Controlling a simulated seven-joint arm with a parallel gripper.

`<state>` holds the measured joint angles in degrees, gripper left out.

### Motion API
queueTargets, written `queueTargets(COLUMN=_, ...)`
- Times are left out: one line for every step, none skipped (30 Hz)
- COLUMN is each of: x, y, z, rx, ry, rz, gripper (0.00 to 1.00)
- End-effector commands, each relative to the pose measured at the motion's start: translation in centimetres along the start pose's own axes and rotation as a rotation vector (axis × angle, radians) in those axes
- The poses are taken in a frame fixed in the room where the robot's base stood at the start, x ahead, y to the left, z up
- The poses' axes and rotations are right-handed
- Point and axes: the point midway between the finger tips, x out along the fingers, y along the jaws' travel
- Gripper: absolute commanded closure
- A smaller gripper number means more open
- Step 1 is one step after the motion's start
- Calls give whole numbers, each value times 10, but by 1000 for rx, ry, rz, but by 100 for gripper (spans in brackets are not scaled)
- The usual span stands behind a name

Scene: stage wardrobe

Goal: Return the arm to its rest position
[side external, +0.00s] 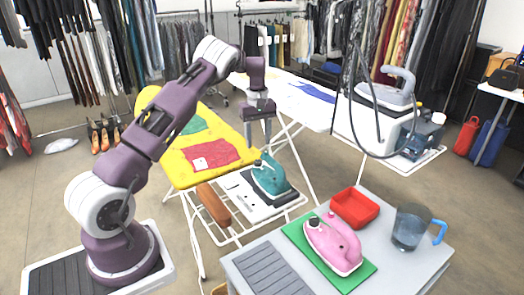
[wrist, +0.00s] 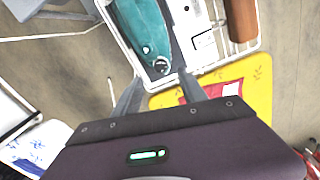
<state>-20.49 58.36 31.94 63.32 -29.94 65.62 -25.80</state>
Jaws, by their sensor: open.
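My arm reaches from its base at the lower left in the side view. My gripper (side external: 259,146) hangs with its fingers pointing down, near the end of the yellow ironing board (side external: 177,160). It is open, with nothing visible between the fingers. A teal iron (side external: 270,176) stands on the white rack at the board's end, below the fingertips and apart from them in the side view. In the wrist view, my gripper (wrist: 160,82) shows its two fingers spread, with the teal iron (wrist: 143,25) beyond them. A red cloth (side external: 212,155) lies on the board.
A grey table (side external: 245,262) at the front holds a pink iron (side external: 333,243) on a green mat, a red tray (side external: 355,206) and a water jug (side external: 411,228). A white ironing board (side external: 285,93) and a steam iron (side external: 387,92) stand behind. Clothes racks line the back.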

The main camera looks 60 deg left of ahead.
Motion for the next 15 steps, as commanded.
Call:
queueTargets(x=-20, y=4, z=10, rx=21, ry=2, rz=26, gripper=51)
queueTargets(x=-37, y=5, z=19, rx=42, ry=3, rz=45, gripper=51)
queueTargets(x=-63, y=6, z=36, rx=81, ry=4, rz=77, gripper=51)
queueTargets(x=-85, y=5, z=53, rx=120, ry=4, rz=103, gripper=51)
queueTargets(x=-107, y=2, z=72, rx=166, ry=4, rz=130, gripper=51)
queueTargets(x=-135, y=-4, z=100, rx=236, ry=8, rz=164, gripper=51)
queueTargets(x=-153, y=-11, z=121, rx=291, ry=11, rz=188, gripper=51)
queueTargets(x=-170, y=-19, z=143, rx=352, ry=18, rz=211, gripper=51)
queueTargets(x=-190, y=-32, z=172, rx=435, ry=29, rz=238, gripper=51)
queueTargets(x=-203, y=-44, z=194, rx=500, ry=41, rz=258, gripper=51)
queueTargets(x=-214, y=-57, z=216, rx=568, ry=56, rz=276, gripper=51)
queueTargets(x=-225, y=-78, z=244, rx=661, ry=79, rz=297, gripper=51)
queueTargets(x=-231, y=-94, z=264, rx=733, ry=101, rz=311, gripper=51)
queueTargets(x=-235, y=-111, z=283, rx=804, ry=124, rz=322, gripper=51)
queueTargets(x=-237, y=-134, z=305, rx=898, ry=161, rz=333, gripper=51)
